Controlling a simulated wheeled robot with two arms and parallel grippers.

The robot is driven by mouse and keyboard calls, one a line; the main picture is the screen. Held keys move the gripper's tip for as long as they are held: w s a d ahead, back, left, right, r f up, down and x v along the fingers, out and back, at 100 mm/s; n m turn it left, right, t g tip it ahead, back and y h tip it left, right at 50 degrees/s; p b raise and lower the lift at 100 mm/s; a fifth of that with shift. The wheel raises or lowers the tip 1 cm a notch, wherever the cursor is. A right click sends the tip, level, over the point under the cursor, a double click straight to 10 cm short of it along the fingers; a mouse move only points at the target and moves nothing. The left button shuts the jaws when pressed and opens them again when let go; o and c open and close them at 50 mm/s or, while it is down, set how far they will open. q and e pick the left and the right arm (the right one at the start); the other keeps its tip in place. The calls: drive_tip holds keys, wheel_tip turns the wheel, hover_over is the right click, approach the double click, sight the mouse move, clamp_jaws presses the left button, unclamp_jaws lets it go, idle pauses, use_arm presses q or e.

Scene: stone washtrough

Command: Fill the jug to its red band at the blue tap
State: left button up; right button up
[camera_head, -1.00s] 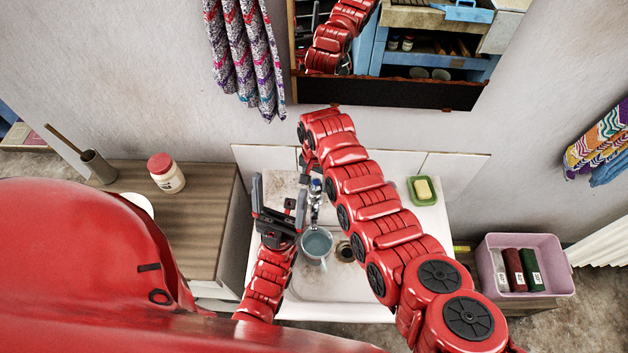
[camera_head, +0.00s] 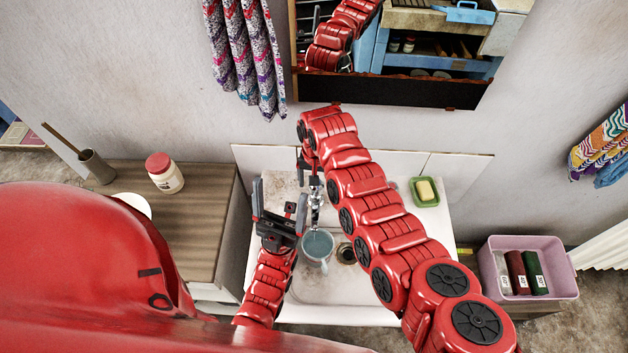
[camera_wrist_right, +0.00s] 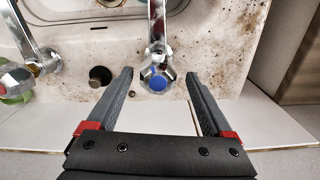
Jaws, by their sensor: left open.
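The blue-grey jug (camera_head: 318,246) stands upright in the trough (camera_head: 330,290), under the spout of the chrome tap (camera_head: 316,214). Its red band does not show, and I cannot tell its water level. The blue tap knob (camera_wrist_right: 156,79) shows in the right wrist view. My right gripper (camera_wrist_right: 160,75) is open, with one finger on each side of the knob and gaps visible. In the head view my right arm mostly hides that gripper. My left gripper (camera_head: 280,207) is open and empty, pointing up just left of the jug and tap.
A second tap with a red knob (camera_wrist_right: 17,78) is left in the right wrist view. A drain hole (camera_head: 346,253) is right of the jug. A green soap dish (camera_head: 424,192) sits at the trough's back right. A wooden cabinet (camera_head: 205,215) with a red-lidded jar (camera_head: 165,175) stands left.

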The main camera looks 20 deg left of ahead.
drive_tip(key=shift+r, duration=0.1)
wheel_tip(320, 180, up, 8)
drive_tip(key=b, duration=0.3)
drive_tip(key=shift+w+f, duration=0.1)
drive_tip(key=shift+f, duration=0.15)
wheel_tip(320, 180, up, 10)
drive_tip(key=shift+f, duration=0.1)
idle(1.1)
